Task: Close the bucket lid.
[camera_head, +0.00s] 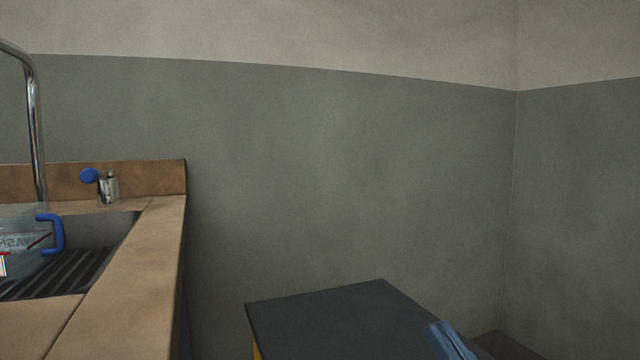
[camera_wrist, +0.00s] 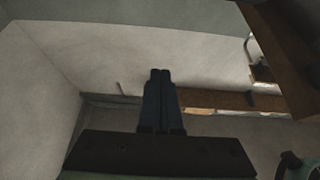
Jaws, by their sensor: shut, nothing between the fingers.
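I cannot make out a bucket or its lid for certain in either view. In the head view a flat dark grey top (camera_head: 345,322) with a strip of yellow below its left corner stands low at the bottom middle; I cannot tell what it belongs to. In the wrist view my gripper (camera_wrist: 160,73) has its two dark fingers together, with nothing between them. It appears clear of other things.
A brown counter (camera_head: 125,260) with a sink (camera_head: 105,235), tall chrome tap (camera_head: 37,130) and blue-knobbed valve (camera_head: 108,188) is at left. A clear jug with a blue handle (camera_head: 58,235) is in the sink. A blue piece (camera_head: 448,342) shows bottom right. Plain walls stand behind.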

